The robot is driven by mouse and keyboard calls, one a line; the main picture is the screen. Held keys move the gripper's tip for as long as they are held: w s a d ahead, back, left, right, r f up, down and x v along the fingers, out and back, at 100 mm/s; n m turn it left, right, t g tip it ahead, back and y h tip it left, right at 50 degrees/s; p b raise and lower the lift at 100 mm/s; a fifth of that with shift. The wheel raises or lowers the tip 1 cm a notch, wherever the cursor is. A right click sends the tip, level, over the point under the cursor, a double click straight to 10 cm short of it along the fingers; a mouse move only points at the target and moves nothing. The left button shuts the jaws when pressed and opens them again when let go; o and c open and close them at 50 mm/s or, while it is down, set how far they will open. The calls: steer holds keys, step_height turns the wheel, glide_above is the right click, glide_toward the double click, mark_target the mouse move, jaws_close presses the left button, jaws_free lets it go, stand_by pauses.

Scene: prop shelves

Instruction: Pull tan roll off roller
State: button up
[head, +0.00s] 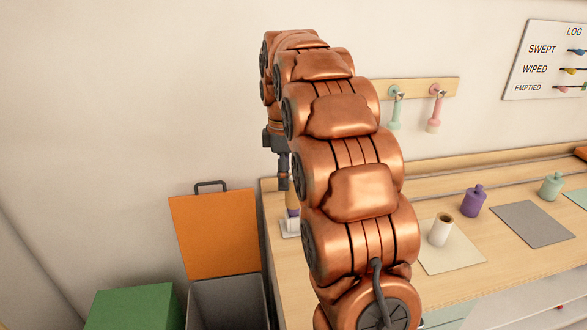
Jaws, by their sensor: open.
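My gripper (284,186) points down at the left end of the wooden counter, partly hidden behind my copper arm. It is open. Just below it a small upright thing with a tan and dark part (292,208) stands in a white base (291,226); my arm covers its right side. It may be the roller with the tan roll, but it is too small and hidden to be sure. I cannot tell whether the fingers are around it or only above it. A separate cream roll with a brown core (440,231) stands upright on a beige mat (455,255).
Teal (395,112) and pink (434,115) tools hang from a wall rail. A grey bin (228,302) with an orange lid (215,235) stands left of the counter.

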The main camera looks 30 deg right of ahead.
mark_target(293, 188)
steer(key=w+d, duration=0.1)
steer(key=d, duration=0.1)
steer(key=w+d+f+n, duration=0.1)
steer(key=w+d+n, duration=0.1)
steer(key=w+d, duration=0.1)
steer(key=shift+w+d+f, duration=0.1)
steer(key=shift+d+f, duration=0.25)
steer(key=shift+f, duration=0.05)
steer(key=shift+f+p, duration=0.95)
steer(key=shift+f, duration=2.95)
steer(key=shift+c, duration=0.2)
steer(key=c, duration=1.3)
